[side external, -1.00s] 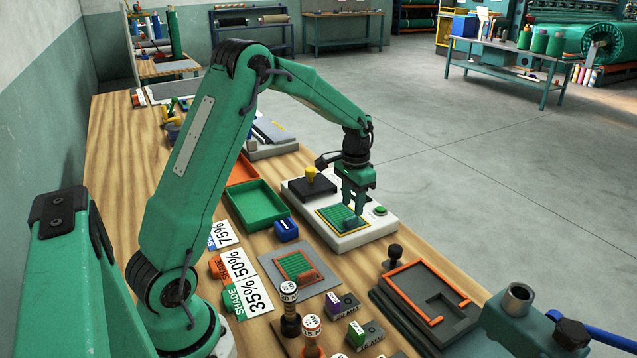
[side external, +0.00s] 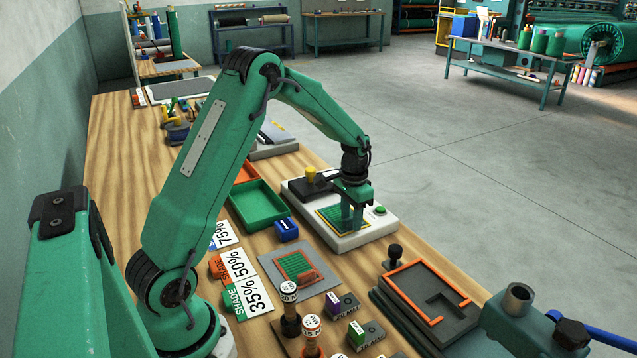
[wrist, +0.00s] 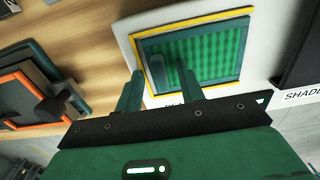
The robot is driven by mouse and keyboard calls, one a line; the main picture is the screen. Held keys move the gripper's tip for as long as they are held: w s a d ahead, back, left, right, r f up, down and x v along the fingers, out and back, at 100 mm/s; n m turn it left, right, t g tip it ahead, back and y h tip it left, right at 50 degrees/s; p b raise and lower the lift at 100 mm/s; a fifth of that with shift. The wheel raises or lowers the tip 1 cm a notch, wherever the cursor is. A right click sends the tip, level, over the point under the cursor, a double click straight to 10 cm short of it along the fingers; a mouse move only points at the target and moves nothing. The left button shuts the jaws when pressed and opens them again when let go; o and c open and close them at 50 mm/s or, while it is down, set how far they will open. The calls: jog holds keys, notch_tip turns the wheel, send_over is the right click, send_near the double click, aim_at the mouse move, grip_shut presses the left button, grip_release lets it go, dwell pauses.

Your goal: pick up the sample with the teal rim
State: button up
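The sample with the teal rim (side external: 336,213) is a flat green mesh. It lies inside a yellow outline on a white instrument base (side external: 362,235). In the wrist view the sample (wrist: 205,55) shows its teal border and an upright grey-teal tab (wrist: 157,72) near its left edge. My gripper (side external: 352,228) points down over the sample's near right part. In the wrist view my gripper (wrist: 159,70) is open, with one finger on each side of the tab and a visible gap to each. The side view hides the tab behind the fingers.
A green button (side external: 380,210) and a black block (side external: 312,187) with a yellow knob flank the sample. A green tray (side external: 258,207), a blue block (side external: 286,230) and an orange-edged fixture (side external: 440,312) stand nearby.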

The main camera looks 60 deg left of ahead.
grip_shut()
jog(key=shift+r, duration=0.1)
jog(key=shift+r, duration=0.55)
jog(key=r, duration=0.3)
jog(key=shift+d+r, duration=0.1)
jog(key=shift+d, duration=0.1)
jog(key=s+d+r, duration=0.2)
jog(key=d+r, duration=0.4)
jog(key=d, duration=0.5)
jog(key=shift+s+r, duration=0.25)
jog(key=shift+s, duration=0.05)
